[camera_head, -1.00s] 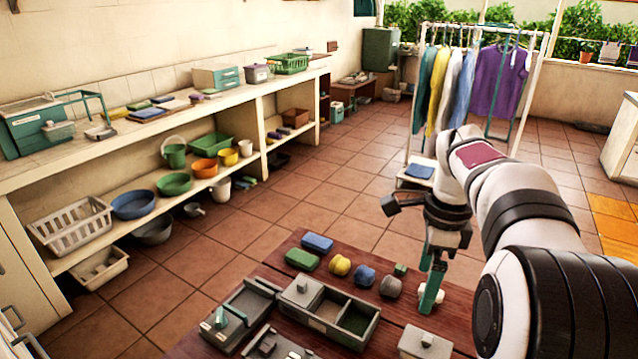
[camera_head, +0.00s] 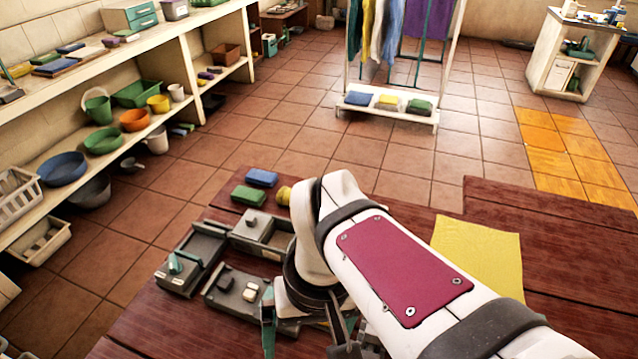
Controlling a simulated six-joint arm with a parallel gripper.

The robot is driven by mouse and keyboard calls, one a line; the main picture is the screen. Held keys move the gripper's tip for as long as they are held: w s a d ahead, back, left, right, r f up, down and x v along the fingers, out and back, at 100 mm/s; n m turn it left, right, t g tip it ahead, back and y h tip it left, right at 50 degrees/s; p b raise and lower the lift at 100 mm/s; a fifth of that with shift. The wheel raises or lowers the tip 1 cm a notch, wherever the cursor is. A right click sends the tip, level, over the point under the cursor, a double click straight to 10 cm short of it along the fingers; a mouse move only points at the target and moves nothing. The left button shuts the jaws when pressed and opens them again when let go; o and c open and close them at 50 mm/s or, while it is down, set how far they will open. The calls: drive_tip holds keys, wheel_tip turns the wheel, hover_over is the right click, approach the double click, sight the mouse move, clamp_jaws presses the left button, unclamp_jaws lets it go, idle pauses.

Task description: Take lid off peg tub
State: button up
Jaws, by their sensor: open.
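I cannot clearly make out the peg tub now. A small pale lidded tub with a knob, seen earlier right of the compartment tray, is not visible; my arm covers that part of the table. My gripper (camera_head: 319,338) is low at the front of the wooden table, with its teal fingers apart and partly cut off by the lower edge. No object shows clearly between them. Whether it touches anything is hidden.
A grey box with small knobs (camera_head: 238,296) lies just left of my gripper. Behind it stand a grey caddy with a teal handle (camera_head: 188,262) and a compartment tray (camera_head: 268,238). Blue (camera_head: 262,177) and green (camera_head: 248,196) blocks sit farther back. A yellow cloth (camera_head: 478,252) lies right.

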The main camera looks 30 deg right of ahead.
drive_tip(key=w+d+n+h, duration=0.1)
drive_tip(key=w+d+n, duration=0.5)
drive_tip(key=w+d, duration=0.65)
drive_tip(key=w+d+f+n, duration=0.1)
drive_tip(key=w+d+n, duration=0.2)
drive_tip(key=d, duration=0.3)
drive_tip(key=w+d+f+n, duration=0.2)
drive_tip(key=w+d+n, duration=0.1)
drive_tip(key=d, duration=0.3)
drive_tip(key=shift+h, duration=0.3)
drive_tip(key=f, duration=1.5)
drive_tip(key=shift+s+d+f, duration=0.15)
drive_tip(key=shift+s+d, duration=0.05)
